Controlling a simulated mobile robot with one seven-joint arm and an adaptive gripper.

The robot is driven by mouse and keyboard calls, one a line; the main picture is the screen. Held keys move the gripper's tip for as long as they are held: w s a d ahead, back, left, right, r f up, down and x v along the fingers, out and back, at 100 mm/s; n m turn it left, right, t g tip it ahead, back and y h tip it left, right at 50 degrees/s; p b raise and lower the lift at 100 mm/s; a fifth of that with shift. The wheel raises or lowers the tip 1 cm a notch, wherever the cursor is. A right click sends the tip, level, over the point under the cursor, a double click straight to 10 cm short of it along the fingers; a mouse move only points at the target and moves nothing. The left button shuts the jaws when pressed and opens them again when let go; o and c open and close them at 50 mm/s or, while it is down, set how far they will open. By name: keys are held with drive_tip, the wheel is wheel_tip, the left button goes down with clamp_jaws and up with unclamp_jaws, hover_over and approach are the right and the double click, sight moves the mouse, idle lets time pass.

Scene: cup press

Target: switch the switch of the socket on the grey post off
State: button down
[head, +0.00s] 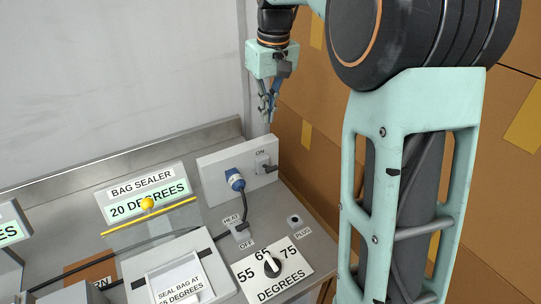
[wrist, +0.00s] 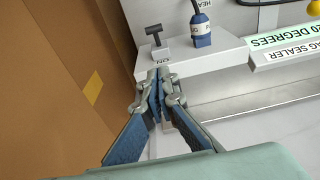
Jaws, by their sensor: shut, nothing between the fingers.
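The socket box (head: 210,176) is a light grey block standing at the back right of the steel counter. A blue plug (head: 235,180) with a dark cable sits in its face. Right of the plug is the switch (head: 263,164), a small dark lever on a pale plate, with the label ON above it. In the wrist view the switch (wrist: 156,38) shows as a T-shaped lever beside the blue plug (wrist: 201,28). My gripper (head: 269,117) is shut and empty, above the box and apart from the switch. Its fingertips (wrist: 160,74) are together in the wrist view.
A bag sealer (head: 150,204) with a yellow-knobbed bar stands left of the socket box. In front are a HEAT/OFF switch (head: 240,230) and a degrees dial (head: 272,266). Brown cardboard boxes (head: 308,95) rise close on the right. A pale wall stands behind.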

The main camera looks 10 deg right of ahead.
hover_over(267, 168)
drive_tip(key=w, duration=0.2)
drive_tip(key=f, duration=0.9)
drive_tip(key=shift+s+f, duration=0.2)
drive_tip(key=f, duration=0.1)
drive_tip(key=s, duration=0.1)
drive_tip(key=f, duration=0.1)
drive_tip(key=shift+s+d+f, duration=0.3)
drive_tip(key=shift+f, duration=0.05)
drive_tip(key=shift+s+f, duration=0.3)
drive_tip(key=shift+f, duration=0.15)
